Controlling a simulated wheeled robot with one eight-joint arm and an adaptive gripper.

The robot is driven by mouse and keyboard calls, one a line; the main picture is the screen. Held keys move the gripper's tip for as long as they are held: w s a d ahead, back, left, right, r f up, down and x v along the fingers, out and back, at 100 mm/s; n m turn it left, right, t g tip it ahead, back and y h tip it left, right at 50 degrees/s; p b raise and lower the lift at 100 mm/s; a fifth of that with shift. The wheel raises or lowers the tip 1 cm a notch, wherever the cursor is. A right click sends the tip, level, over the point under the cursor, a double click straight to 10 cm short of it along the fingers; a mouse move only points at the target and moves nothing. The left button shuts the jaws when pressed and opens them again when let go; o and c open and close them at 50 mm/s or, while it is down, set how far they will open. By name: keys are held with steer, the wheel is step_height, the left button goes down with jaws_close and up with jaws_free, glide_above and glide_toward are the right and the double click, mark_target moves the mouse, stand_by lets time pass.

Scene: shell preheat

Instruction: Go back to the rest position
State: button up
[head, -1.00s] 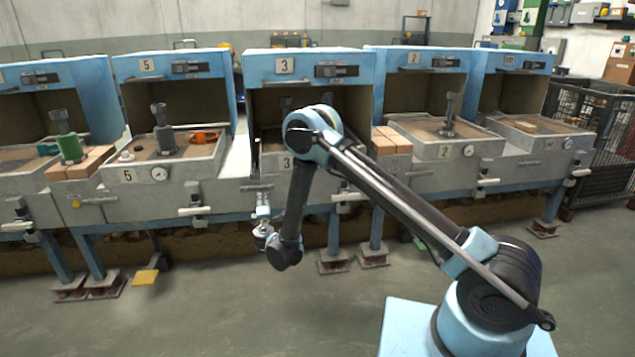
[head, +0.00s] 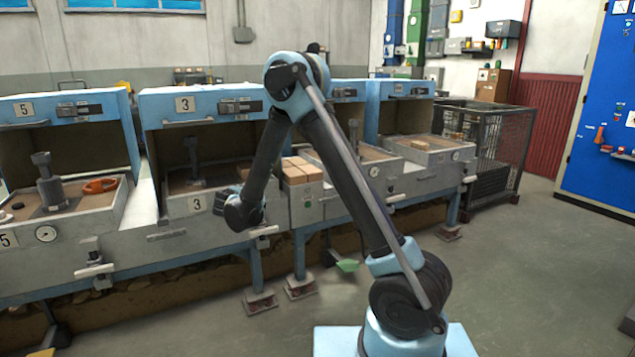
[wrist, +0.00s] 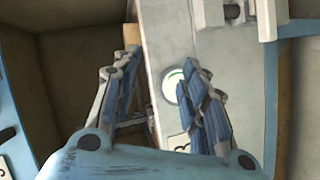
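My gripper (wrist: 160,88) shows in the wrist view with its two blue-padded fingers spread apart and nothing between them. Behind the fingers is a pale panel with a white round gauge (wrist: 171,86); part of a number plate (wrist: 181,146) shows below. In the head view my arm rises from its base, bends at a high elbow and hangs down in front of bay 3 (head: 211,207). The fingers are hidden there behind the arm's dark end link. No loose thing shows in my gripper.
A row of blue-hooded bays stands along the wall; bay 5 (head: 107,222) holds a dark post and an orange ring (head: 100,186). Bricks (head: 300,172) sit beside bay 3. A wire cage (head: 490,150) and a blue cabinet (head: 598,140) stand right.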

steer(key=s+d+r+m+g+h, duration=0.1)
steer(key=d+r+m, duration=0.15)
steer(key=d, duration=0.65)
steer(key=s+d+r+m+g+h, duration=0.1)
steer(key=d+r+m+g+h, duration=0.15)
steer(key=d, duration=0.65)
steer(key=s+d+r+m+g, duration=0.15)
steer(key=d+r, duration=0.25)
steer(key=d, duration=0.6)
steer(key=s+d+m+g, duration=0.1)
steer(key=s+d+m, duration=0.1)
steer(key=s+d, duration=0.6)
steer(key=s+d+f+m+g, duration=0.2)
steer(key=s+d+m+g, duration=0.2)
steer(key=s+d, duration=1.05)
steer(key=s+f+m+g+y, duration=0.1)
steer(key=s+f, duration=0.2)
steer(key=s, duration=0.6)
steer(key=s+f+m+g+y, duration=0.1)
steer(key=s+f+m, duration=0.1)
steer(key=s, duration=0.7)
steer(key=shift+a+f+y, duration=0.25)
steer(key=shift+f+y, duration=0.1)
steer(key=shift+f, duration=0.3)
